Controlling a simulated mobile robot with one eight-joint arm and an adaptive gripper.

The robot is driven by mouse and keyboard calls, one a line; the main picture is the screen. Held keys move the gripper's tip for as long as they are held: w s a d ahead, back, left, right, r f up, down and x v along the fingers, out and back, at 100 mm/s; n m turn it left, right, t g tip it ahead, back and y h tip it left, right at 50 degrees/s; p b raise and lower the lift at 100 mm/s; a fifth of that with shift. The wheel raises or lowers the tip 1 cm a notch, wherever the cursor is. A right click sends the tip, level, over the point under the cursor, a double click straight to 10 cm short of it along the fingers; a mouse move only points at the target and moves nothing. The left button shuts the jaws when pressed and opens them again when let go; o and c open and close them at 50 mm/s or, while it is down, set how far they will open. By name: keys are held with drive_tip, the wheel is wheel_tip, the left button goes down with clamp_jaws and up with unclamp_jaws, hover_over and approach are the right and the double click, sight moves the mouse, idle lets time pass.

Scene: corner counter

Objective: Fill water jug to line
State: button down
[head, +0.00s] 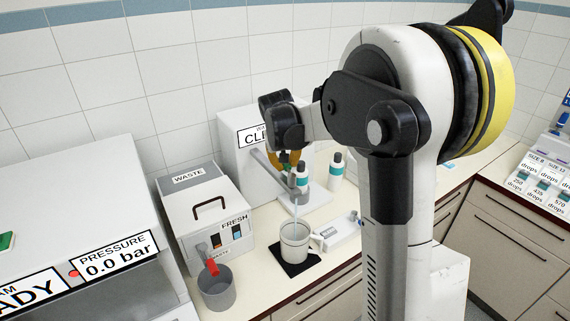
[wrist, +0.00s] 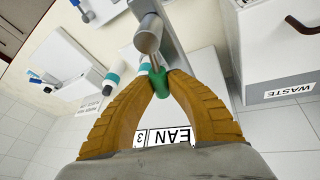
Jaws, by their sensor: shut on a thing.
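My gripper (head: 288,160) is at the front of the white water dispenser (head: 232,151), whose sign is partly hidden. In the wrist view, my gripper's orange fingers (wrist: 163,78) meet on the tap's green handle (wrist: 161,88). The grey tap spout (wrist: 149,36) also shows in that view. In the head view, a light grey jug (head: 294,247) stands upright on a black mat (head: 283,264) below the spout. A thin pale stream of water (head: 297,213) drops from the spout into it. The water level and any fill line are too small to tell.
A white waste unit (head: 183,207) with a red-handled tap stands to the left, with a grey cup (head: 217,290) below it. White bottles with teal bands (head: 336,171) stand near the dispenser. A white device (head: 340,231) lies right of the jug. My arm covers the counter's right part.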

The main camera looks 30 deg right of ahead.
drive_tip(key=c, duration=1.3)
unclamp_jaws()
drive_tip(key=v, duration=1.2)
